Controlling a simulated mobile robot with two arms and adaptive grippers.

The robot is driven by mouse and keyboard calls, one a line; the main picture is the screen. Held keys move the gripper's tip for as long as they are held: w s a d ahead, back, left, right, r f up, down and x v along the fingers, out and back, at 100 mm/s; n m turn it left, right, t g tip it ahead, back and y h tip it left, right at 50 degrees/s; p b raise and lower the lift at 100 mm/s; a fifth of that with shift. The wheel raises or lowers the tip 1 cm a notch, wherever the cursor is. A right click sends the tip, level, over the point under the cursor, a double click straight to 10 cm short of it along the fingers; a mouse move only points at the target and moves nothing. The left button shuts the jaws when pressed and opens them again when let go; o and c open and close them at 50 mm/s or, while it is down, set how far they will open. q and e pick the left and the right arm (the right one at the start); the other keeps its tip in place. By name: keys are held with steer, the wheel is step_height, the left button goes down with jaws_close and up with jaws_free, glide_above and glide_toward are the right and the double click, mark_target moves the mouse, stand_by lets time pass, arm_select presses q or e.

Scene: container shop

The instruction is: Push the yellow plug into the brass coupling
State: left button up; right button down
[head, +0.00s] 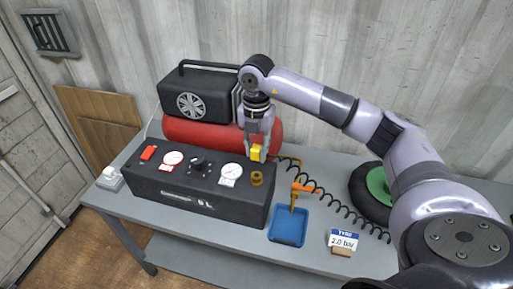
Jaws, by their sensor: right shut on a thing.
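The yellow plug (257,150) is a small bright block held between the fingers of my right gripper (256,149). The gripper points down and is shut on it, above the back edge of the black control box. The brass coupling (257,178) is a short round fitting on the box top near its right end. The plug is behind and above the coupling, apart from it. My left gripper is not in view.
The black control box (190,200) carries gauges and a red switch. A red compressor tank (185,135) stands behind. A blue tray (288,225), an orange-handled tool (303,188), a black coiled hose (345,208), a "2.0 bar" card (343,239) and a green-hubbed wheel (370,190) lie right.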

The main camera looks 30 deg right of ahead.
mark_target(256, 147)
steer(key=shift+f, duration=0.2)
steer(key=shift+f+b, duration=2)
steer(key=shift+f, duration=0.75)
steer(key=shift+f+b, duration=0.4)
steer(key=shift+f, duration=0.15)
steer(key=c, duration=1.2)
jaws_free()
steer(key=shift+c, duration=0.2)
steer(key=shift+r, duration=0.15)
step_height(256, 147, up, 12)
steer(key=shift+f, duration=0.15)
